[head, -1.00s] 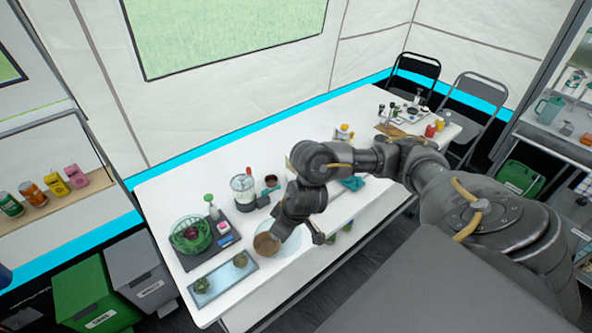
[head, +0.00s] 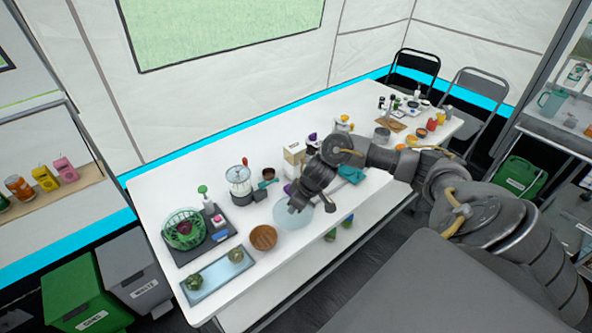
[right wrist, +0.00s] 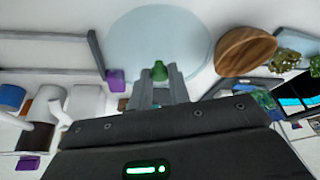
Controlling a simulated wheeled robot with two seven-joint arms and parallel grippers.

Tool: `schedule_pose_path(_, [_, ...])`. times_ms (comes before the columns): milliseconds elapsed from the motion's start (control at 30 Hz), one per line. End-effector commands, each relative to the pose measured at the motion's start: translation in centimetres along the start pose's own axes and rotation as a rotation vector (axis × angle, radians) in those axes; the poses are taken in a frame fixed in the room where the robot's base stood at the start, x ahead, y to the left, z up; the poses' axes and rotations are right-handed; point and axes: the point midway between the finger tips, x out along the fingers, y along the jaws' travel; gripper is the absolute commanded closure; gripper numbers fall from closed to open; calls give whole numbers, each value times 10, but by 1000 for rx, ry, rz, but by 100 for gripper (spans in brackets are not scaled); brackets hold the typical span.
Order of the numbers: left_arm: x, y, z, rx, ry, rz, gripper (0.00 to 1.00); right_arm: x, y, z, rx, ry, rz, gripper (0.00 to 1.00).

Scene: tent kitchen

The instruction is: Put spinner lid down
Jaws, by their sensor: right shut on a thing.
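The spinner lid (head: 282,218) is a pale blue, see-through disc with a green knob. My right gripper (head: 296,207) is over the disc, and in the right wrist view (right wrist: 158,86) its fingers are shut on the green knob (right wrist: 159,71). The disc also shows in the right wrist view (right wrist: 150,40), spread out beyond the fingertips. It lies flat at or just above the white table (head: 245,272); I cannot tell whether it touches. The green spinner basket (head: 184,230) stands on a dark mat at the left. My left gripper is not in view.
A wooden bowl (head: 263,238) stands just left of the lid. A blue tray (head: 215,276) with green items lies at the front left. A clear jar device (head: 239,185), a carton (head: 293,155) and a teal cloth (head: 351,174) stand behind and right. The table's front edge is close.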

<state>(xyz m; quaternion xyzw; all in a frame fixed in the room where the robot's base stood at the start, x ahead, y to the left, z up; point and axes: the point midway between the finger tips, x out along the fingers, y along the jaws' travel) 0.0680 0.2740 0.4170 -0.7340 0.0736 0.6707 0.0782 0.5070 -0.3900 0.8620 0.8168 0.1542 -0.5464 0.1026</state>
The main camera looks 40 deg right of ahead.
Motion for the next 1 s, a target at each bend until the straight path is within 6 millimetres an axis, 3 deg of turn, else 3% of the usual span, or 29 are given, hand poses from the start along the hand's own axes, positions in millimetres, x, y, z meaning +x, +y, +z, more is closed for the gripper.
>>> schedule_pose_path(267, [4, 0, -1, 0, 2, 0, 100, 31, 4, 12, 1, -1, 0, 100])
schedule_pose_path(700, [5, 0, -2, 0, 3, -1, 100, 37, 4, 15, 1, 0, 1, 100])
schedule_pose_path(733, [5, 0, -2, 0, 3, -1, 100, 36, 4, 14, 0, 0, 1, 77])
schedule_pose_path(800, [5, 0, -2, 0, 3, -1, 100, 36, 4, 14, 0, 0, 1, 68])
schedule_pose_path(867, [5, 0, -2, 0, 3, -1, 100, 36, 4, 14, 0, 0, 1, 60])
schedule_pose_path(1000, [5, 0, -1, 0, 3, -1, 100, 36, 4, 14, 0, 0, 1, 60])
